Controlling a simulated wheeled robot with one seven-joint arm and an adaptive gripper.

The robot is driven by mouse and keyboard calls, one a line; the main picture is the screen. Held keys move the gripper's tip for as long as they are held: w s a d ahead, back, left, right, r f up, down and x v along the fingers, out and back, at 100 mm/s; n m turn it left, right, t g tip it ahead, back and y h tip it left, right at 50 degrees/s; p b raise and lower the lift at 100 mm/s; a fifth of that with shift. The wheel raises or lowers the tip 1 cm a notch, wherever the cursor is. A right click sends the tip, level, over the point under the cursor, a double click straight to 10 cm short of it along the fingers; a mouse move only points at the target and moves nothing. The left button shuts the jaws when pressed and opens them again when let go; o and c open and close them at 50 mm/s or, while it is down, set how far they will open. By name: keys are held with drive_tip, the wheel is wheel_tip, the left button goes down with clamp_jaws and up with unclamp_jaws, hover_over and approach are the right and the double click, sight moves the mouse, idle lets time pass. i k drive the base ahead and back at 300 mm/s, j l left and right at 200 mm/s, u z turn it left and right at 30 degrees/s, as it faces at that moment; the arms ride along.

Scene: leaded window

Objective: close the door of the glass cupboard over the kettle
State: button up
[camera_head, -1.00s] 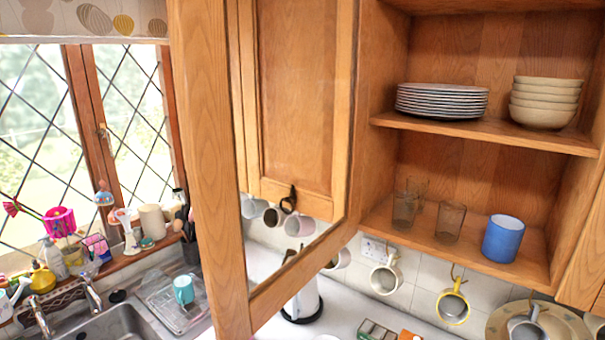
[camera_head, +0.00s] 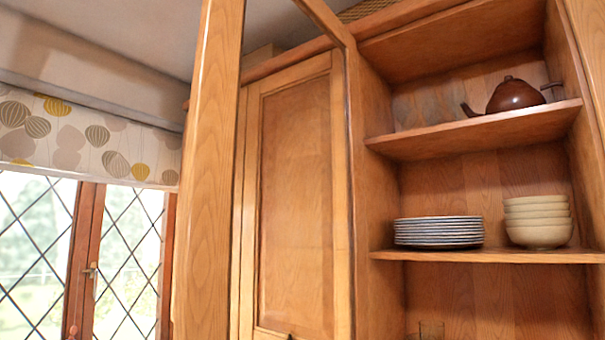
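The glass cupboard (camera_head: 358,190) fills the right half of the head view, and its inside is open to me. Its wooden-framed glass door (camera_head: 208,180) stands swung open toward me at the left, its near upright close to the camera. Through the door's glass I see a neighbouring shut wooden cupboard door (camera_head: 295,200). The shelves hold a brown teapot (camera_head: 515,95), a stack of plates (camera_head: 438,232) and a stack of cream bowls (camera_head: 538,222). The kettle is below the picture and not visible. My gripper is not in view.
At the left is a leaded window (camera_head: 35,250) with a patterned blind (camera_head: 85,135) above it. A glass rim (camera_head: 431,329) shows at the bottom edge on the lower shelf. The counter and sink are out of the picture.

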sight(202, 308)
drive_tip(key=j+z, duration=0.25)
drive_tip(key=z, duration=0.15)
drive_tip(key=j+z, duration=0.3)
drive_tip(key=z, duration=0.15)
drive_tip(key=j+z, duration=0.1)
drive_tip(key=j, duration=0.4)
drive_tip(key=k+j, duration=0.1)
drive_tip(key=j, duration=0.4)
drive_tip(key=k+j+z, duration=0.15)
drive_tip(key=j, duration=0.3)
drive_tip(key=j+z, duration=0.1)
drive_tip(key=j, duration=0.4)
drive_tip(key=k+j+u, duration=0.25)
drive_tip(key=k+u, duration=0.3)
drive_tip(key=i+j, duration=0.05)
drive_tip(key=i, duration=0.05)
